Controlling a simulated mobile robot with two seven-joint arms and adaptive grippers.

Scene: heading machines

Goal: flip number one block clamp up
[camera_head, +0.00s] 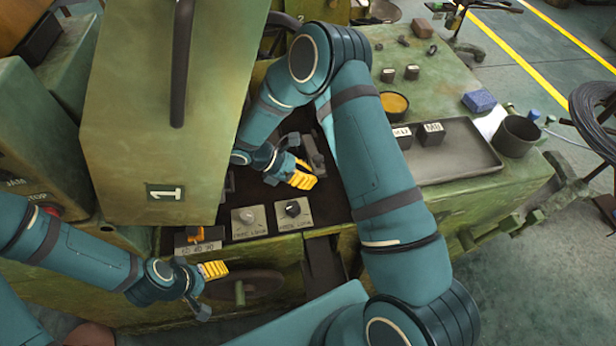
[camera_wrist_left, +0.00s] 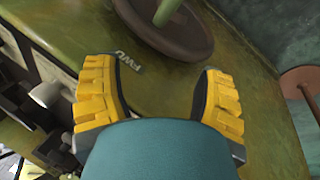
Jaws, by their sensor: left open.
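The green machine with the "1" plate (camera_head: 166,192) has a dark recess behind its front edge. A dark grey lever-like part (camera_head: 314,150), possibly the block clamp, stands in that recess, partly hidden by my right arm. My right gripper (camera_head: 296,170) is beside this part; its yellow finger pads show, but contact and opening are unclear. My left gripper (camera_head: 205,285) is low in front of the machine, near the handwheel (camera_head: 243,286). In the left wrist view my left gripper (camera_wrist_left: 160,98) is open and empty, facing a green panel marked "FWD" (camera_wrist_left: 131,63).
Two knob plates (camera_head: 249,221) (camera_head: 293,213) and a small panel with an orange part (camera_head: 197,240) line the front edge. The tall green cover (camera_head: 139,90) rises at left. A grey tray (camera_head: 455,152) with dark blocks and a dark cup (camera_head: 516,136) stand right.

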